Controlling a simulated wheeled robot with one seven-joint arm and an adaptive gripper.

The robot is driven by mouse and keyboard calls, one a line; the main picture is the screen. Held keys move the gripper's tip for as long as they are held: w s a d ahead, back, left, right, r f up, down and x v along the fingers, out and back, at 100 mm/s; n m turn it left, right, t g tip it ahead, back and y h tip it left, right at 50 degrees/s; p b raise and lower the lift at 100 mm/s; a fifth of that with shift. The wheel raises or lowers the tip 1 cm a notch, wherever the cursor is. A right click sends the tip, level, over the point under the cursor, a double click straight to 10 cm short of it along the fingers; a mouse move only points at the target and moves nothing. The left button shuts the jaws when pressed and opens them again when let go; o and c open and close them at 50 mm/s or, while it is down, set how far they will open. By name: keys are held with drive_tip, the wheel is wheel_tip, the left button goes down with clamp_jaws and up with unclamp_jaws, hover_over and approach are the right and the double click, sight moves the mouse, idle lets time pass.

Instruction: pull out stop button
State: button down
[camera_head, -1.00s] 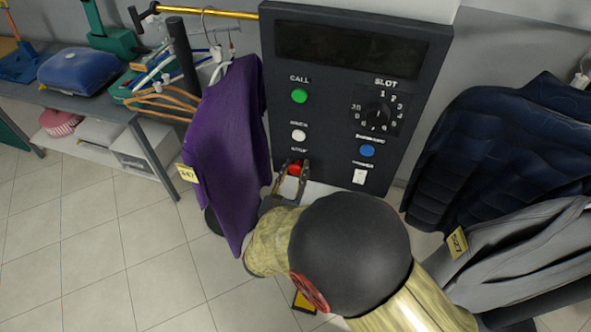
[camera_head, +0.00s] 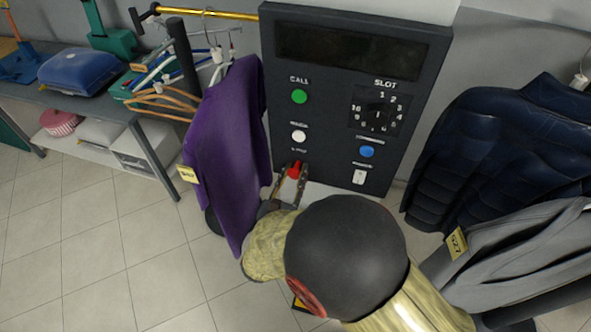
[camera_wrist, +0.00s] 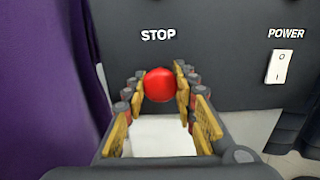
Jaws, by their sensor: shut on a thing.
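The red stop button (camera_head: 294,170) sits low on the left side of the dark control panel (camera_head: 330,115), under its label. In the wrist view the round red stop button (camera_wrist: 160,85) shows just below the word STOP. My gripper (camera_head: 291,172) is at the button, with one finger on each side of it. In the wrist view my gripper (camera_wrist: 160,92) is shut on the button, its fingertips close against the button's left and right sides. The button's stem is hidden behind its red cap.
A purple garment (camera_head: 228,150) hangs close to the left of my gripper. The panel has a green call button (camera_head: 299,96), a white button (camera_head: 299,136), a blue button (camera_head: 367,151), a slot dial (camera_head: 377,113) and a white power switch (camera_head: 359,177). Dark and grey jackets hang at right.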

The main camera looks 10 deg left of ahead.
drive_tip(key=shift+s+f, duration=0.1)
drive_tip(key=shift+s, duration=0.2)
drive_tip(key=c, duration=1.9)
unclamp_jaws()
drive_tip(key=shift+o, duration=1.4)
drive_tip(key=shift+s, duration=0.2)
drive_tip(key=shift+o, duration=1)
drive_tip(key=shift+w, duration=0.1)
drive_tip(key=s+a, duration=0.1)
drive_tip(key=s, duration=1.1)
